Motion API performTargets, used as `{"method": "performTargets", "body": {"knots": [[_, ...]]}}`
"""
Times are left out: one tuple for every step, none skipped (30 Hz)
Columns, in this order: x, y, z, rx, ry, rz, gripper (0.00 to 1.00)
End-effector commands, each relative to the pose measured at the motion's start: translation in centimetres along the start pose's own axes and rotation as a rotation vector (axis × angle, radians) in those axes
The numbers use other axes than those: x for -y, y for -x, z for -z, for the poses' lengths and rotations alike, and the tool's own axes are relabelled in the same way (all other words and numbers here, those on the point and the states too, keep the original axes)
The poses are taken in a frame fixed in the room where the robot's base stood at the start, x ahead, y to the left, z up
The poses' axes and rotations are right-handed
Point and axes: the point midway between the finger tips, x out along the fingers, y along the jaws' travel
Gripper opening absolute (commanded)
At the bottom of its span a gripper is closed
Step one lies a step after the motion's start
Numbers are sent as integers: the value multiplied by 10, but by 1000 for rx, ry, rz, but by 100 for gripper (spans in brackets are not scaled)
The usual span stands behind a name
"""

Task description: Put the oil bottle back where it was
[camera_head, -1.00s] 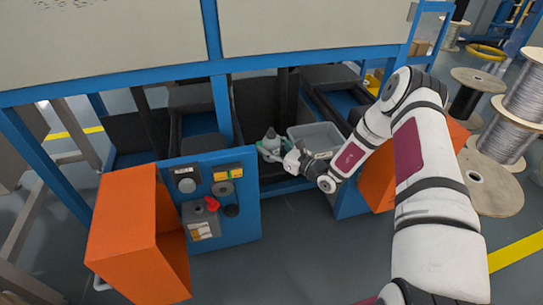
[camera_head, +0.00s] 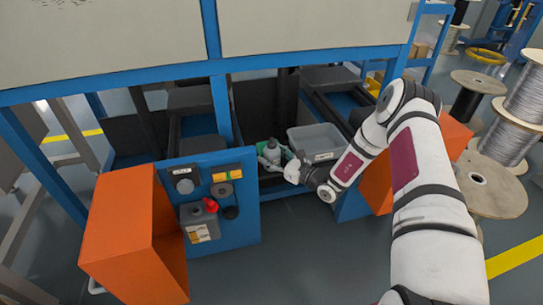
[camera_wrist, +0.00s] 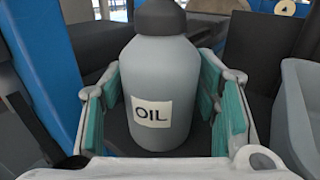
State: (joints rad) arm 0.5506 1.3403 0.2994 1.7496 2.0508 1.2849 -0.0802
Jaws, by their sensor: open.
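The oil bottle (camera_wrist: 160,90) is grey with a dark cap and a white OIL label. It stands upright, apparently on a dark surface in the machine's lower bay. It also shows in the head view (camera_head: 273,151), its lower part hidden by my gripper. My gripper (camera_wrist: 165,100) is open, with its green-padded fingers on either side of the bottle. The right pad stands a little apart from it; contact on the left is unclear. In the head view my gripper (camera_head: 270,160) reaches into the bay from the right.
A grey bin (camera_head: 318,153) sits just right of the bottle. Blue posts (camera_head: 221,110) and a low beam frame the bay. A blue control panel (camera_head: 245,210) and an orange box (camera_head: 125,235) stand at front left. A red-capped grey container (camera_head: 199,222) is at the panel.

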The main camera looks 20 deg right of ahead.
Motion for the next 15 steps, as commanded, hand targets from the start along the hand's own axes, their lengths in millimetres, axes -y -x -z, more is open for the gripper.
{"method": "performTargets", "body": {"knots": [[0,0,-3,0,1,0,56],[0,2,-4,-1,0,1,56],[1,7,-3,-1,0,2,56],[1,12,-3,-1,-1,2,56],[2,16,-3,-1,-1,3,56],[1,24,-3,-2,-2,4,56],[1,30,-4,-2,-2,3,56],[1,36,-4,-1,-2,4,56],[2,45,-4,-1,-2,5,56],[1,51,-4,-2,-3,3,56],[1,58,-4,-2,-3,4,56],[1,66,-4,-1,-2,4,56],[1,72,-4,0,-1,3,56],[1,78,-4,-1,-1,4,56],[1,85,-4,-1,-2,3,56]]}}
